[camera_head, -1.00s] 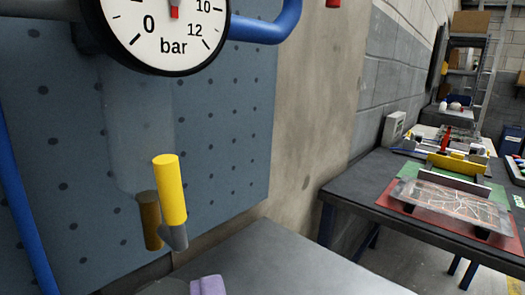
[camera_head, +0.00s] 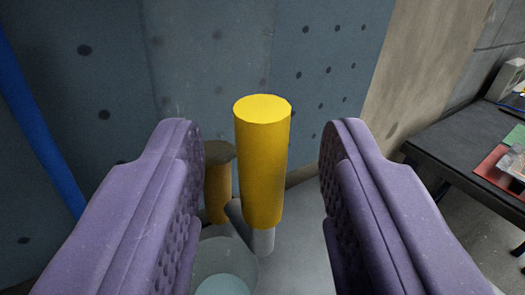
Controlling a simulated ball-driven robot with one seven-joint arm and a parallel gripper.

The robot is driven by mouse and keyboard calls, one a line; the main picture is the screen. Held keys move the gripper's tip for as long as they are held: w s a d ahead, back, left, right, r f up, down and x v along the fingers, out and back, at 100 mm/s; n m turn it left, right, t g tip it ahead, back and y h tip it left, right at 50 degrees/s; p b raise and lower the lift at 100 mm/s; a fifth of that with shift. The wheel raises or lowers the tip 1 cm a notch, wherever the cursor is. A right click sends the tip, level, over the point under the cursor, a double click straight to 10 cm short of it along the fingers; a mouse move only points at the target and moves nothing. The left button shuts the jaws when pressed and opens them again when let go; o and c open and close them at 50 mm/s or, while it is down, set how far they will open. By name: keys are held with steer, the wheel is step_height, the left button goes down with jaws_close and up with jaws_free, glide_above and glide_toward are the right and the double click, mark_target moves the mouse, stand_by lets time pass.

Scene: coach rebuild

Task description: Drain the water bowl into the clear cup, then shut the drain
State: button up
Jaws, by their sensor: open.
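A yellow cylindrical handle (camera_head: 263,160) on a short grey lever (camera_head: 263,241) stands upright between the two purple fingers of my gripper (camera_head: 263,128). The fingers are apart, one on each side, with a gap between each finger and the handle. A duller brown-yellow cylinder (camera_head: 218,185) shows just behind to the left; I cannot tell if it is a reflection. A faint see-through body, perhaps the water bowl (camera_head: 205,60), hangs behind the handle. Below, a translucent round shape with a pale bluish disc, perhaps the clear cup (camera_head: 222,257), is partly hidden by the left finger and cut by the frame.
A blue-grey perforated panel (camera_head: 340,45) stands close behind the handle. A blue pipe (camera_head: 40,125) runs down the left. A grey surface (camera_head: 300,235) lies below. A dark table (camera_head: 460,160) with a red mat (camera_head: 500,170) is at the right.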

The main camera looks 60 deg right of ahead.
jaws_close()
